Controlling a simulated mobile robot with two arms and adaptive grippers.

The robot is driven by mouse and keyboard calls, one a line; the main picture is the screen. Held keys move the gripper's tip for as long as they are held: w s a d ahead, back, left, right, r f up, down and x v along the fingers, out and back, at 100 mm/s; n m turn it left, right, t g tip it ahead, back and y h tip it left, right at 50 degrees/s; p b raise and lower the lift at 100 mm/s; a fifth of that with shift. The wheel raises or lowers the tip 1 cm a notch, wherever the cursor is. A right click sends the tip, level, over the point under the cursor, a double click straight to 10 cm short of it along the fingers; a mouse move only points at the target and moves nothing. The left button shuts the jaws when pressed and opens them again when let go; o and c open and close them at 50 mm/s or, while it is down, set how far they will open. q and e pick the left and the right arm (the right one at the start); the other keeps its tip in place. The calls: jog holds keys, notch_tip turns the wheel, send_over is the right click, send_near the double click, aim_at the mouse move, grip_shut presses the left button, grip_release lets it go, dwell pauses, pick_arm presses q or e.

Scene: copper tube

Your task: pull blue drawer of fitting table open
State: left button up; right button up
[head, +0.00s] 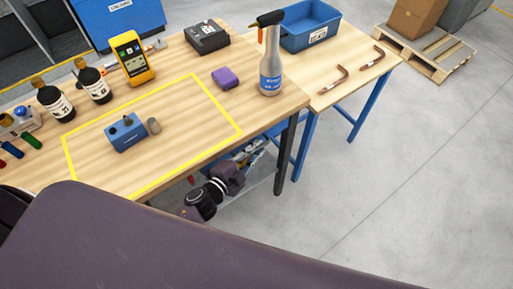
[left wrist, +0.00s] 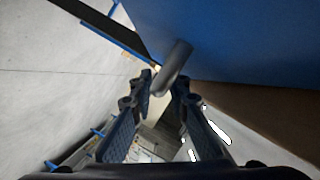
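My left gripper (head: 206,197) is below the front edge of the fitting table (head: 185,150) in the head view. In the left wrist view a large blue face (left wrist: 250,45), which looks like the drawer, fills the upper right. A grey bar handle (left wrist: 176,65) stands out from it. Blue parts with small items (head: 250,152) show under the table edge; I cannot tell how far the drawer is out. My right gripper is not in view.
A yellow-outlined area on the tabletop holds a blue block (head: 126,132). A spray bottle (head: 270,75) stands near the table's right corner. A side table with a blue bin (head: 310,27) adjoins it. Open grey floor lies to the right.

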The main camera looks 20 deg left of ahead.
pick_arm(q)
jog(key=shift+w, duration=0.1)
jog(key=c, duration=0.4)
grip_shut()
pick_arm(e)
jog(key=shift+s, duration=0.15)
pick_arm(q)
jog(key=shift+d+f, duration=0.1)
jog(key=shift+d, duration=0.05)
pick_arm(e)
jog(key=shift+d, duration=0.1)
